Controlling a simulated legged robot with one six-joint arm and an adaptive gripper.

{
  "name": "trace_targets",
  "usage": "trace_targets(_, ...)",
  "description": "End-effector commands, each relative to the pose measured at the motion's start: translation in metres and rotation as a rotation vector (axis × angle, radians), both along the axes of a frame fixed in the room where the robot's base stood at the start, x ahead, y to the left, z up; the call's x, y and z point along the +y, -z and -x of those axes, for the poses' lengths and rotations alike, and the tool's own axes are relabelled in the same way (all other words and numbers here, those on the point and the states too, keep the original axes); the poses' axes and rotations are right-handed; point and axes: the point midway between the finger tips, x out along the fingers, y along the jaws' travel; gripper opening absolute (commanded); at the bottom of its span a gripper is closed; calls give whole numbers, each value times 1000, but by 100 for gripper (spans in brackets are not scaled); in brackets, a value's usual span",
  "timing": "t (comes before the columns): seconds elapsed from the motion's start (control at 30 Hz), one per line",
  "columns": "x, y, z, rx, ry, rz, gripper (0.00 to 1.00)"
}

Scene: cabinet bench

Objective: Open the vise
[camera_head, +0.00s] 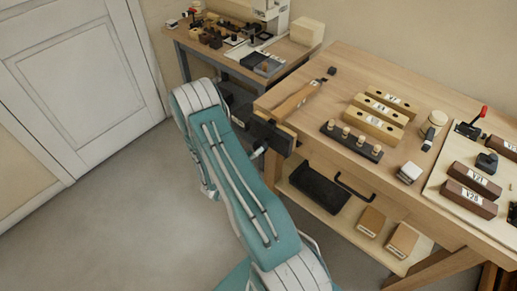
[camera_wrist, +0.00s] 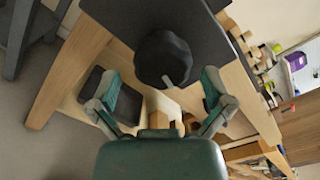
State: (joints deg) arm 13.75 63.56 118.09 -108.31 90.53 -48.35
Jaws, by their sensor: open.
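The vise (camera_head: 272,134) is a dark block with a wooden jaw face, fixed at the near left corner of the wooden workbench. In the wrist view the dark vise body (camera_wrist: 130,14) fills the top. Below it is a dark round screw end (camera_wrist: 162,56) with a small grey piece at its lower edge. My gripper (camera_wrist: 160,85) is open and empty. Its teal fingers stand apart to the left and right, below the round part. I cannot tell that they touch it.
The workbench (camera_head: 345,80) carries wooden blocks (camera_head: 373,123), a dark peg rack (camera_head: 350,140) and other tools. Its lower shelf holds a black tray (camera_head: 318,188) and boxes (camera_head: 371,221). A second table (camera_head: 190,47) stands behind. Open floor (camera_head: 120,220) lies left.

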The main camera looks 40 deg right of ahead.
Motion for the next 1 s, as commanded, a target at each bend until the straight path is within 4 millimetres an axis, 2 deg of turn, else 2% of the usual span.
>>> trace_targets(0.8,57,0,5,1,0,0,100)
trace_targets(1.0,65,0,6,1,1,0,100)
